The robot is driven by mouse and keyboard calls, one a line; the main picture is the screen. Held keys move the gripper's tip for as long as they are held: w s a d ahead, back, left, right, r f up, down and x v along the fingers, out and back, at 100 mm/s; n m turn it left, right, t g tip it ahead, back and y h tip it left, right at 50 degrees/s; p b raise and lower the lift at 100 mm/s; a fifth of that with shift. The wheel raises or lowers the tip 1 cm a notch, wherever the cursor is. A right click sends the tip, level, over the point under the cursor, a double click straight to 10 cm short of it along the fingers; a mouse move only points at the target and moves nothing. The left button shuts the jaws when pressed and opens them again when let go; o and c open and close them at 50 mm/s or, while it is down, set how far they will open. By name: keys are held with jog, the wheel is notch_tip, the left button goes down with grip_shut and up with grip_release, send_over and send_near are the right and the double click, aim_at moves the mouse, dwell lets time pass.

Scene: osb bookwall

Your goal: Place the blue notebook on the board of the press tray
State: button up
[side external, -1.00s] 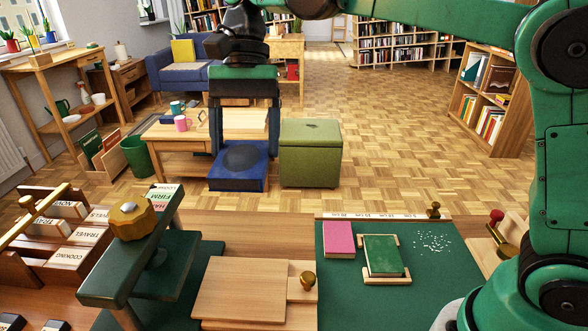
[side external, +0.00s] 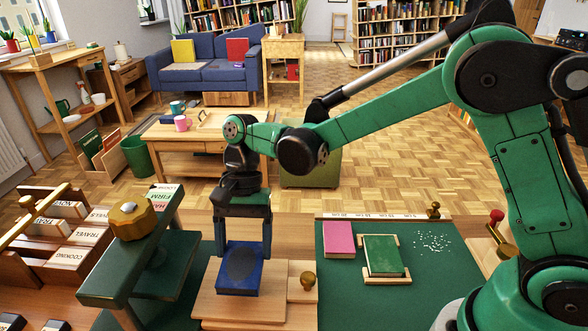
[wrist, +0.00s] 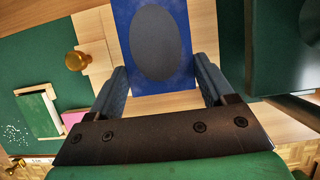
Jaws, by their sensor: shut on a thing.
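The blue notebook (side external: 240,268) has a dark oval on its cover. My gripper (side external: 242,248) is shut on it, one finger at each side edge. In the wrist view the notebook (wrist: 153,45) lies between the two fingers (wrist: 160,92). The wooden board (side external: 210,303) of the press tray is under the notebook in the side view. I cannot tell whether the notebook touches the board or hangs just above it. The tray has a brass knob (side external: 308,280) at its right, also in the wrist view (wrist: 76,61).
The green press (side external: 130,270) with a brass handwheel (side external: 132,220) stands close at the left. A pink notebook (side external: 339,238) and a green notebook (side external: 383,255) in a wooden holder lie on the green mat (side external: 440,285) at the right. Wooden card boxes (side external: 60,235) stand far left.

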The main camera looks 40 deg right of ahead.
aim_at(246, 243)
jog(key=shift+f, duration=1.7)
jog(key=shift+f, duration=0.1)
jog(key=o, duration=1.2)
jog(key=v, duration=1.1)
jog(key=shift+s+d+r+n+t+h, duration=0.15)
jog(key=shift+s+d+n+t+h, duration=0.4)
jog(key=shift+s+d+n+t, duration=1.15)
jog(key=shift+s+d+r+n+t+h, duration=0.15)
jog(key=shift+s+d+n+t+h, duration=0.35)
jog(key=shift+s+d+n+t, duration=1.1)
jog(key=shift+s+d+r+n+t+h, duration=0.1)
jog(key=shift+s+d+n+t+h, duration=0.45)
jog(key=shift+s+d+n+t, duration=1.2)
jog(key=shift+w+d+m, duration=0.2)
jog(key=shift+d+m, duration=0.3)
jog(key=shift+m, duration=0.05)
